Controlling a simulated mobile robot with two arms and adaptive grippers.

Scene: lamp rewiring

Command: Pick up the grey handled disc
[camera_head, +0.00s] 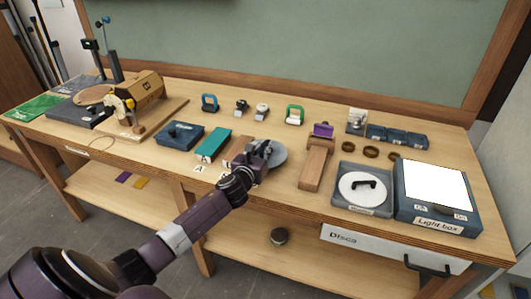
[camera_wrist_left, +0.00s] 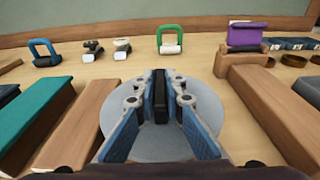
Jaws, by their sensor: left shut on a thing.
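The grey handled disc (camera_head: 279,153) is at my left gripper (camera_head: 262,150), near the front middle of the bench. In the left wrist view the disc (camera_wrist_left: 112,119) is a flat grey round plate with a dark upright handle (camera_wrist_left: 159,95). My left gripper (camera_wrist_left: 159,112) is shut on that handle, with one blue-padded finger on each side. The fingers hide the middle of the disc. I cannot tell whether the disc touches the bench. My right gripper is not in view.
A teal block (camera_head: 213,145) and a brown block (camera_head: 238,151) lie left of the disc; a wooden block with a purple top (camera_head: 314,165) stands right. A white handled disc (camera_head: 362,187) sits in a tray beside the light box (camera_head: 437,193). Handled tools (camera_head: 294,115) stand behind.

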